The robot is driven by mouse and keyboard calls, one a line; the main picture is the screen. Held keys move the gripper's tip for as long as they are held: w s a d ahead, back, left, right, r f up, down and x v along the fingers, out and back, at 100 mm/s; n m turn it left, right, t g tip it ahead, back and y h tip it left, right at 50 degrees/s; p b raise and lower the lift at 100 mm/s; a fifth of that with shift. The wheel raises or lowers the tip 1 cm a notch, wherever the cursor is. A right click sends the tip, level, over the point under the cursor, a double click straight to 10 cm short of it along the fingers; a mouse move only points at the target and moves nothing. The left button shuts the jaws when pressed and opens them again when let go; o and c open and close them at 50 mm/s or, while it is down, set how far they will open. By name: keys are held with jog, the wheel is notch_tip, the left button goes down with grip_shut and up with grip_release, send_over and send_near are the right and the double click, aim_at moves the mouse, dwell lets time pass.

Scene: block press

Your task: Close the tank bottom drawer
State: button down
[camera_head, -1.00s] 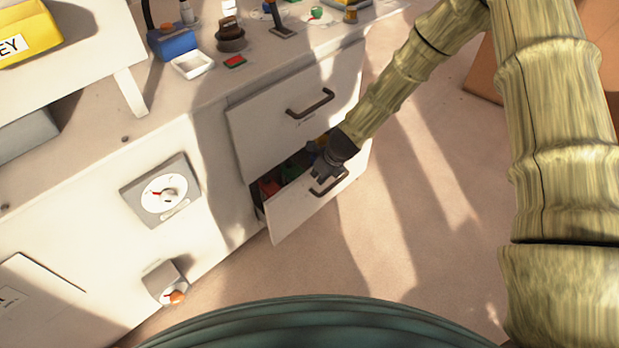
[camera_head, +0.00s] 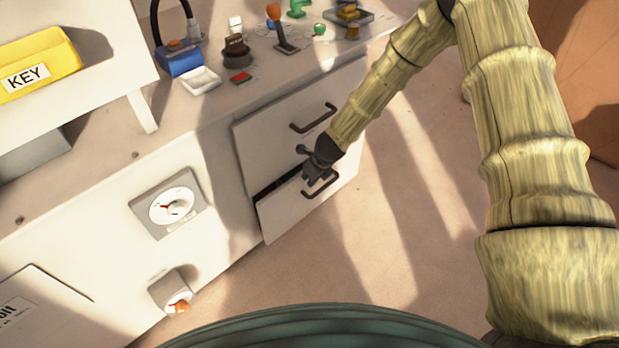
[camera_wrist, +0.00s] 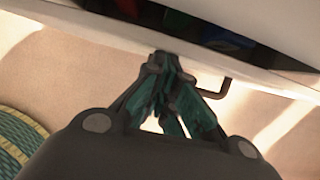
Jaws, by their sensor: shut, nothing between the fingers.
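The bottom drawer (camera_head: 290,215) of the white cabinet stands slightly open in the head view. A narrow dark gap shows above its front panel, and its dark handle (camera_head: 322,186) is near the panel's upper part. My gripper (camera_head: 313,174) is shut and empty, right at the drawer front's top edge near the handle. In the wrist view my gripper (camera_wrist: 172,75) reaches toward the drawer front (camera_wrist: 110,32), with the handle (camera_wrist: 222,90) just to its right. Dim coloured items show inside the drawer. I cannot tell whether the fingertips touch the panel.
The upper drawer (camera_head: 275,140) above is closed. The countertop holds a blue device (camera_head: 180,60), a white dish (camera_head: 200,80) and several small items. A dial panel (camera_head: 170,205) and an orange knob (camera_head: 180,306) are on the cabinet front to the left. The floor (camera_head: 400,220) to the right is clear.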

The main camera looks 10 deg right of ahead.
jog(key=shift+s+d, duration=0.25)
jog(key=shift+s, duration=0.2)
jog(key=s+d+r+p, duration=0.35)
jog(key=s+r, duration=0.25)
jog(key=r, duration=0.3)
jog(key=d+f+t+y+b, duration=0.3)
jog(key=d+f+t+b, duration=0.1)
jog(key=d+b, duration=0.4)
jog(key=shift+w+a+r+b+x, duration=0.3)
jog(key=shift+b+x, duration=0.85)
jog(key=shift+x, duration=1)
jog(key=shift+w+a+r+b+x, duration=0.15)
jog(key=shift+a+r+b+x, duration=0.2)
jog(key=shift+b+x, duration=1.35)
jog(key=shift+w+a+r+b+x, duration=0.2)
jog(key=shift+r+b+x, duration=0.35)
jog(key=shift+x, duration=2.1)
